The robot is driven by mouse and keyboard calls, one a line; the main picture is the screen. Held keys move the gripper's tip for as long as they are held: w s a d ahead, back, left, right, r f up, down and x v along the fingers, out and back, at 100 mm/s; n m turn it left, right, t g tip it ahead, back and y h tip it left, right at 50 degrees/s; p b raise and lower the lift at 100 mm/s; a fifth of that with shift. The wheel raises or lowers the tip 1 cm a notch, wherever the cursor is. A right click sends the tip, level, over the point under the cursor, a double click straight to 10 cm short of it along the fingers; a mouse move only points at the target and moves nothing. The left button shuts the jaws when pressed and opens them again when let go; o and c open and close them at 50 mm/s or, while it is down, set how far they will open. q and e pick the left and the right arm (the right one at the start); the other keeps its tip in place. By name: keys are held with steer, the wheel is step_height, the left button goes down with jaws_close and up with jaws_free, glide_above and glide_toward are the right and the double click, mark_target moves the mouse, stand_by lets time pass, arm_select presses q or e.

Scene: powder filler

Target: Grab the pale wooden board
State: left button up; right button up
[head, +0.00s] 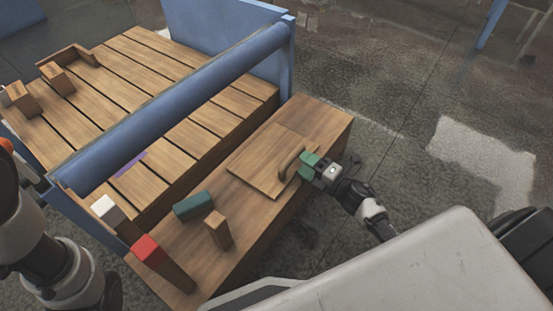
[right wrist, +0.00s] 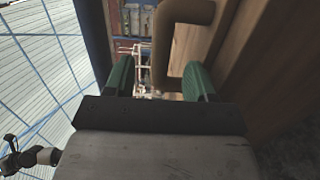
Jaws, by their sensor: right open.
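The pale wooden board (head: 256,168) lies flat on the right part of the brown wooden bench in the head view. It has a raised, arched wooden handle (head: 290,161) near its right edge. My right gripper (head: 307,165) has green fingers and is open just right of the handle. In the right wrist view, the handle (right wrist: 161,55) shows ahead, with its lower end in the gap between my two green fingers (right wrist: 158,80). I cannot tell whether they touch it. My left gripper is not in view; only part of my left arm shows.
On the bench (head: 325,118) stand a red-topped block (head: 147,249), a small wooden block (head: 218,230) and a dark green block (head: 194,205). A blue padded rail (head: 180,105) runs between the bench and a slatted wooden deck (head: 165,65). Grey floor lies to the right.

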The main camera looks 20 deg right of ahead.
mark_target(295, 155)
steer(key=b+x, duration=0.1)
steer(key=x, duration=0.1)
steer(key=b+x, duration=0.1)
steer(key=x, duration=0.1)
steer(key=shift+w+d+f, duration=0.1)
steer(key=shift+d+f, duration=0.15)
steer(key=shift+d, duration=0.1)
steer(key=shift+w+a+r+b, duration=0.15)
steer(key=shift+w+a+b, duration=0.1)
steer(key=shift+w+b, duration=0.15)
steer(key=shift+r, duration=0.1)
jaws_close()
